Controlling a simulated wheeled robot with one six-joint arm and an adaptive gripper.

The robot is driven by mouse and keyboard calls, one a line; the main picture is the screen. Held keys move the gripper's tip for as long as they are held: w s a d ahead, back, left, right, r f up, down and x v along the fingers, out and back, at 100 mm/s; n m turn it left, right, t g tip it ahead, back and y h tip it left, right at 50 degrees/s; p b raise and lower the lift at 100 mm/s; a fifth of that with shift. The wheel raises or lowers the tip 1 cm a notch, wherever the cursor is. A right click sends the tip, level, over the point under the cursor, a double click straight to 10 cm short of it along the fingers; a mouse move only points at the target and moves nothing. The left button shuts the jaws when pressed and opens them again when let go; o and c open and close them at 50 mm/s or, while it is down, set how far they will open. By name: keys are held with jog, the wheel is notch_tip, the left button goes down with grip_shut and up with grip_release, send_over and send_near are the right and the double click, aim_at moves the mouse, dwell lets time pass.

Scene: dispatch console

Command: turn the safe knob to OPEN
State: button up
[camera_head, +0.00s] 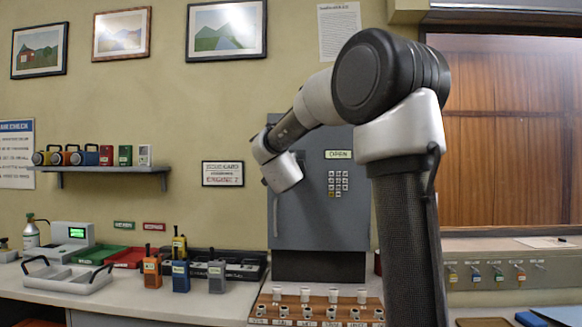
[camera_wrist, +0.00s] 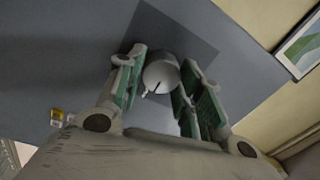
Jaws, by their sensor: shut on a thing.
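In the head view my arm's wrist covers the left part of the safe front, and the knob and fingers are hidden there.
Radios (camera_head: 181,272) stand on the counter left of the safe, beside a grey tray (camera_head: 68,278). A wooden rack (camera_head: 318,310) with several pegs sits in front of the safe.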

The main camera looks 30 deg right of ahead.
jog(key=shift+m, duration=0.4)
jog(key=o, duration=1)
jog(key=shift+o, duration=0.2)
jog(key=v, duration=1.2)
jog(key=shift+f, duration=0.15)
